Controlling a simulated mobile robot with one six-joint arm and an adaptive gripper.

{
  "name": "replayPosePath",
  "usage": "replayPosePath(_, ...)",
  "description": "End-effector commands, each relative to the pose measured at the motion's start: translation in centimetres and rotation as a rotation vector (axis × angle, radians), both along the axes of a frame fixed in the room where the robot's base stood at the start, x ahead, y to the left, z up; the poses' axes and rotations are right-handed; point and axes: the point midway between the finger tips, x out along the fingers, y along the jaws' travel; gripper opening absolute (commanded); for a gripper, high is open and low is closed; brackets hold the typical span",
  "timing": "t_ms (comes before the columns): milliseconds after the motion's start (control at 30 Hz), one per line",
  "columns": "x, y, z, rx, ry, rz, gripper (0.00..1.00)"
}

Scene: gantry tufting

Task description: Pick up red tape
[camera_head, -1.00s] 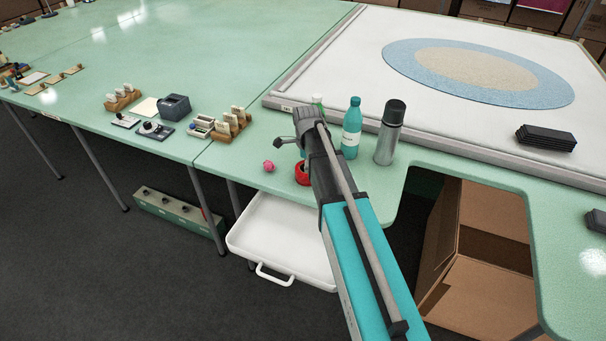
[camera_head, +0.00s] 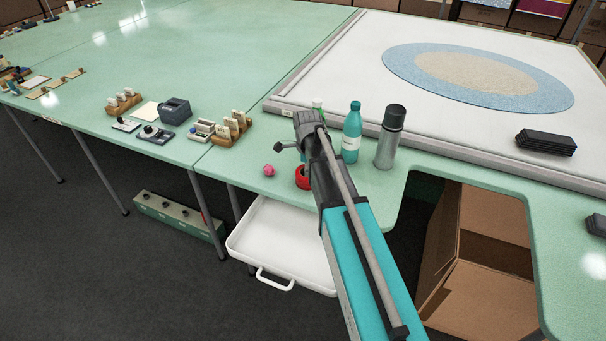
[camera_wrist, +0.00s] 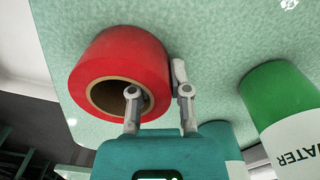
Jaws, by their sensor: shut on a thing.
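The red tape (camera_head: 301,180) is a thick roll on the green table near its front edge, partly hidden behind my arm in the head view. In the wrist view the red tape (camera_wrist: 122,60) fills the upper left, with its brown core hole facing the camera. My gripper (camera_wrist: 160,86) is shut on the roll's wall: one finger is at the core hole, the other lies along the outer right side. My fingers are hidden in the head view. I cannot tell whether the roll is clear of the table.
A teal bottle (camera_head: 352,132) and a grey flask (camera_head: 390,138) stand right of my arm. A green bottle labelled WATER (camera_wrist: 278,100) is right of the tape. A small pink ball (camera_head: 268,170) lies left of it. A white tray (camera_head: 262,232) is below the table edge.

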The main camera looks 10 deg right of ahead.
Motion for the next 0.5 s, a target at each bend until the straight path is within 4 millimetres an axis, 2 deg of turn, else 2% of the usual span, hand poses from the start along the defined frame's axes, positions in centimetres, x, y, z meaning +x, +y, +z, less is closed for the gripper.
replayPosePath(267,0.0,0.0,0.8,0.000,0.000,0.000,0.00)
replayPosePath(500,0.0,0.0,2.5,0.000,0.000,0.000,0.00)
